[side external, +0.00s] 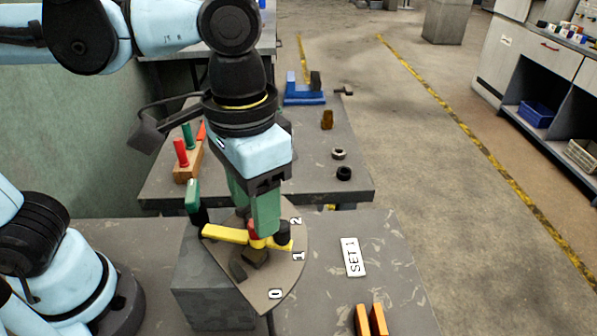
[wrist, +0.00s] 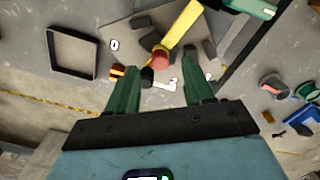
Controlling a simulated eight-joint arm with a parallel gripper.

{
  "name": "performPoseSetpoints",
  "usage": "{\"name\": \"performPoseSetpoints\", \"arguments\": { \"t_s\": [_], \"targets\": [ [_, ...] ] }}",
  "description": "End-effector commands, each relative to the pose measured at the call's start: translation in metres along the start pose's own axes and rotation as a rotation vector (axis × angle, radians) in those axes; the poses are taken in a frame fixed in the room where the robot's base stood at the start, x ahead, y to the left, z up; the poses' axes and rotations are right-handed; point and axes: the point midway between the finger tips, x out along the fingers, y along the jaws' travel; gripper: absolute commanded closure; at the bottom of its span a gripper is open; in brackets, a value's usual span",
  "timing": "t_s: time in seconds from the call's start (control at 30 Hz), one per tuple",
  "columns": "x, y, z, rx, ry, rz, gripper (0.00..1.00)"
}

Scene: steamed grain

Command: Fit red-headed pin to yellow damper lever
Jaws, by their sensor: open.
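The yellow damper lever (side external: 224,233) lies across a grey dial plate (side external: 285,268) marked 0, 1 and 2. In the wrist view the lever (wrist: 182,26) runs from the top toward the red pin head. The red-headed pin (side external: 253,229) is at the lever, with its red head (wrist: 160,56) showing between my fingers. How deep the pin sits cannot be told. My gripper (side external: 253,222) is open, its green fingers pointing down on both sides of the pin. In the wrist view gaps show between the fingertips (wrist: 158,71) and the head. A black knob (side external: 283,234) stands close to the right finger.
A white SET 1 label (side external: 355,257) lies right of the plate, with orange blocks (side external: 370,320) in front. A black square tray (wrist: 54,66) shows in the wrist view. Behind are a wooden block (side external: 184,174) with coloured pegs, dark rings (side external: 343,173) and a blue fixture (side external: 304,96).

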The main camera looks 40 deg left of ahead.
Motion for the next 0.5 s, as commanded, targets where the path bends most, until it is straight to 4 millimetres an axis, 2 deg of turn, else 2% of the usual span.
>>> {"name": "performPoseSetpoints", "arguments": {
  "t_s": [0.27, 0.5],
  "targets": [
    [-0.007, 0.0, 0.0, 0.0, 0.0, 0.0, 0.48],
    [-0.042, 0.0, 0.0, 0.0, 0.0, 0.0, 0.48]
  ]
}}
